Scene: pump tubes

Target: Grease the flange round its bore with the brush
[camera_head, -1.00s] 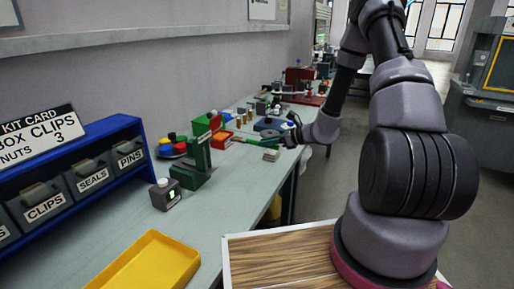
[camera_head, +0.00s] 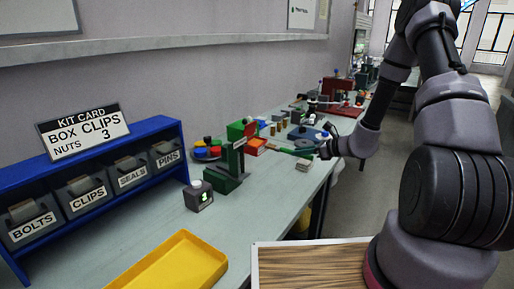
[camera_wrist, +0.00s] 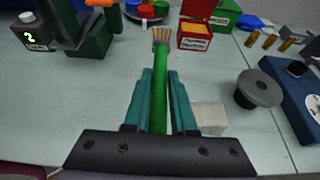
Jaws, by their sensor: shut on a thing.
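My gripper (camera_wrist: 161,85) is shut on the green handle of the brush (camera_wrist: 160,100). The brush points away from me, with its pale bristles (camera_wrist: 161,35) free at the far end, close to an open red box (camera_wrist: 195,35) with a label. In the head view the brush (camera_head: 293,151) reaches left from my gripper (camera_head: 322,150) over the bench. I cannot tell there whether the bristles touch anything.
A green stand (camera_head: 225,175) and a small grey device (camera_head: 199,196) with a lit digit are left of the brush. A pale block (camera_wrist: 210,117) lies right of my fingers. A yellow tray (camera_head: 170,262) and a blue bin rack (camera_head: 90,185) are nearer. Brass pieces (camera_wrist: 270,40) stand behind.

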